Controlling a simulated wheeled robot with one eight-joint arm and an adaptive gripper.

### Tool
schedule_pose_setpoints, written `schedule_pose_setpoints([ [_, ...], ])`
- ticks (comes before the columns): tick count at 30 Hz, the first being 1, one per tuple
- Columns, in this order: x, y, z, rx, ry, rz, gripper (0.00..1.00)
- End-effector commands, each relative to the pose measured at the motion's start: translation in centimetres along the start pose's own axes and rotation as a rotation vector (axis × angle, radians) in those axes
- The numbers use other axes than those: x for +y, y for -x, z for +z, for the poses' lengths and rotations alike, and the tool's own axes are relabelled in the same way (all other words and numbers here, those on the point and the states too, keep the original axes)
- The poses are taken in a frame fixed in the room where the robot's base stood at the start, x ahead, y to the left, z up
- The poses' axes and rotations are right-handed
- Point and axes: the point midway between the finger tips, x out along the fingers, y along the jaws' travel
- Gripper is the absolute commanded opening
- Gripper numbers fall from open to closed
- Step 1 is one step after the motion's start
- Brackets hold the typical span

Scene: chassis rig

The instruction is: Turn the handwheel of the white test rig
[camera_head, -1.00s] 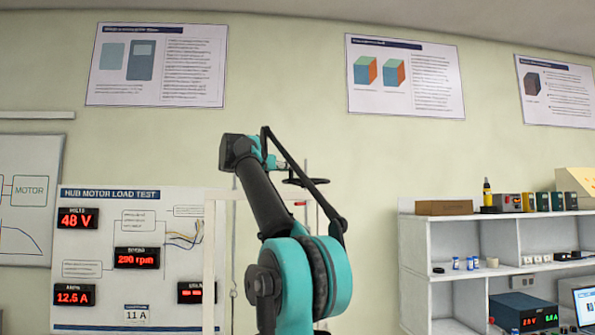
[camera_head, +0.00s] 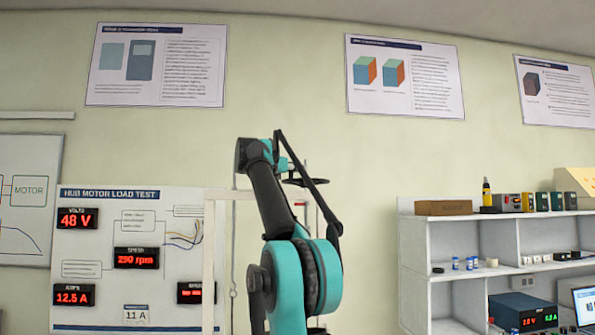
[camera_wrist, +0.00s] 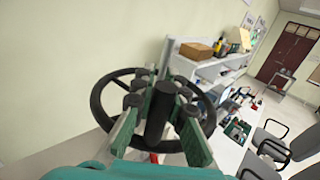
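The black handwheel (camera_wrist: 95,98) fills the middle of the wrist view, with its ring and hub seen from close by. In the head view a part of the handwheel (camera_head: 290,181) shows behind my arm. A thick black upright post (camera_wrist: 157,115) stands at the wheel in the wrist view. My gripper (camera_wrist: 159,103) has its green-padded fingers apart, one on each side of this post, with visible gaps. I cannot tell whether either finger touches the wheel. The fingers are hidden in the head view. The white rig frame (camera_head: 209,265) stands left of my arm.
A panel (camera_head: 100,240) with red number displays stands at the left. White shelves (camera_head: 455,240) with boxes and instruments stand at the right. Grey chairs (camera_wrist: 272,148) are at the right of the wrist view. The wall behind my arm is bare below the posters.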

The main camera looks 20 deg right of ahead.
Motion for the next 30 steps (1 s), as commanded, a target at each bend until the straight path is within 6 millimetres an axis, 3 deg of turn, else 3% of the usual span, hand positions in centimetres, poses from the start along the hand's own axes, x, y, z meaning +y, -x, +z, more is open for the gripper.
schedule_pose_setpoints([
  [17,-0.2,0.0,0.0,0.000,0.000,0.019,0.00],
  [30,-1.6,-0.1,0.0,0.000,0.000,0.282,0.00],
])
